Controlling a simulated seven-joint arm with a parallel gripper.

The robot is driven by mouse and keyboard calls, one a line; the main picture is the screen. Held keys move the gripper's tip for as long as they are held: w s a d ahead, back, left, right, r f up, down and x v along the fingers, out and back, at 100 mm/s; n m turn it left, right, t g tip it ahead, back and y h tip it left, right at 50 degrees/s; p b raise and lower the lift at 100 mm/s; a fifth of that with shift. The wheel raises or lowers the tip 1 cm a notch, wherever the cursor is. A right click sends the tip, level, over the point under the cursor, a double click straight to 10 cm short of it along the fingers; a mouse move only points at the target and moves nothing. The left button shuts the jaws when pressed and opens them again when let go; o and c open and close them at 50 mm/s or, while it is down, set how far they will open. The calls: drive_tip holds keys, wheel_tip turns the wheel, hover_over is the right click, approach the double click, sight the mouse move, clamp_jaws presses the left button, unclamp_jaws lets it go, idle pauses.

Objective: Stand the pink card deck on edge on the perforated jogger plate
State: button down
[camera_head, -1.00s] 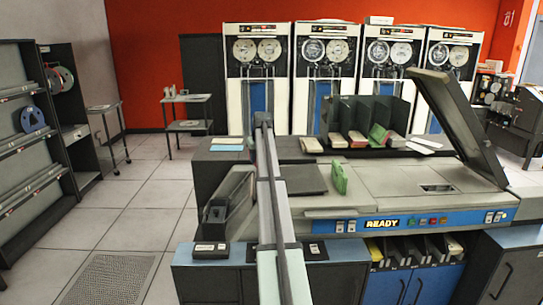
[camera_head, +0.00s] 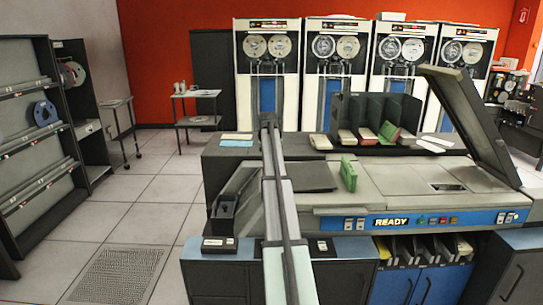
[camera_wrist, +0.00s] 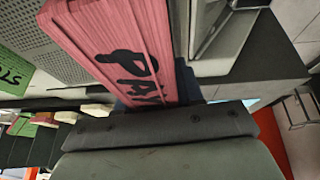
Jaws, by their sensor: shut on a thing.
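The pink card deck (camera_wrist: 125,40), with dark lettering on one face, fills the upper middle of the wrist view. My gripper (camera_wrist: 152,100) is shut on its lower end in that view. The perforated jogger plate (camera_wrist: 45,32) shows as grey holed metal behind and left of the deck. It seems to be the dark plate (camera_head: 305,177) on the machine in the head view. I cannot tell whether the deck touches the plate. In the head view my arm hides the gripper and the pink deck.
A green deck (camera_head: 348,175) stands on the machine right of the plate, and shows at the wrist view's left edge (camera_wrist: 14,75). A dark rack (camera_head: 375,115) with several decks stands behind. A raised dark lid (camera_head: 468,120) is at right.

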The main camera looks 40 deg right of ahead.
drive_tip(key=shift+f, duration=1.8)
drive_tip(key=shift+s+a+f, duration=0.15)
drive_tip(key=shift+s+f, duration=0.05)
drive_tip(key=shift+f, duration=0.5)
drive_tip(key=shift+s+a+f, duration=0.1)
drive_tip(key=shift+s+f, duration=0.05)
drive_tip(key=shift+f, duration=0.55)
drive_tip(key=c, duration=0.6)
unclamp_jaws()
drive_tip(key=shift+c, duration=0.2)
drive_tip(key=shift+a+r, duration=0.1)
drive_tip(key=shift+a, duration=0.05)
drive_tip(key=shift+t, duration=0.3)
drive_tip(key=v, duration=1)
drive_tip(key=w+d+v, duration=0.1)
drive_tip(key=v, duration=0.4)
drive_tip(key=shift+s+a+r, duration=0.1)
drive_tip(key=shift+r, duration=0.6)
